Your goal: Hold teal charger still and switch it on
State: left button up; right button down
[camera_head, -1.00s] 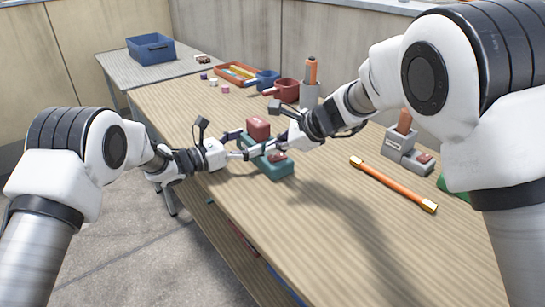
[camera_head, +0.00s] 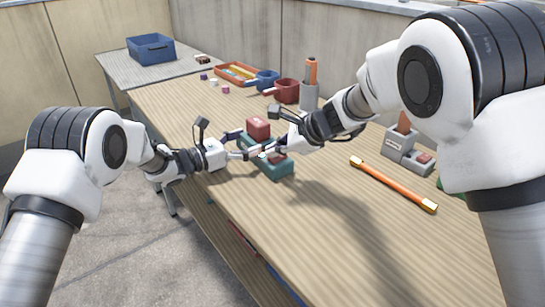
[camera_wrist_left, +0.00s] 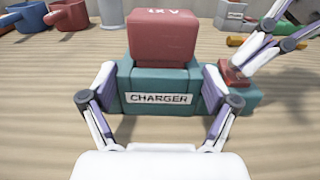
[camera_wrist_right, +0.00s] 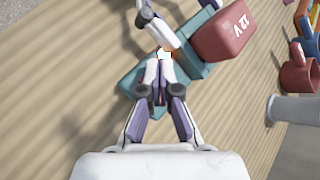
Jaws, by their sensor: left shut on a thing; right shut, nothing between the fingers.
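The teal charger (camera_head: 278,170) lies on the workbench with a red block (camera_head: 258,128) seated in it. In the left wrist view its CHARGER label (camera_wrist_left: 158,98) faces me. My left gripper (camera_wrist_left: 158,105) is shut across the charger, one finger at each side of the labelled part. A red switch (camera_wrist_left: 232,76) sits on the charger's lower right part. My right gripper (camera_wrist_right: 160,68) is shut and empty, its tips down at the switch; whether they touch it I cannot tell. A small bright orange-white patch (camera_wrist_right: 165,53) shows just beyond these tips.
A grey block (camera_head: 398,146) with a red-topped part stands at the right, near an orange bar (camera_head: 392,184) with pale ends. Red (camera_head: 286,90) and blue (camera_head: 265,80) mugs, a grey holder (camera_head: 309,97) and an orange tray (camera_head: 236,72) are behind. The bench front is clear.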

jog(key=shift+r, duration=0.1)
jog(key=shift+d+r, duration=0.1)
jog(key=shift+r, duration=0.6)
jog(key=shift+w+d+r, duration=0.1)
jog(key=shift+d+r, duration=0.05)
jog(key=shift+r, duration=1.1)
jog(key=shift+w+d+r, duration=0.1)
jog(key=shift+r, duration=1.1)
pick_arm(q)
jog(key=o, duration=1.4)
jog(key=shift+c, duration=0.2)
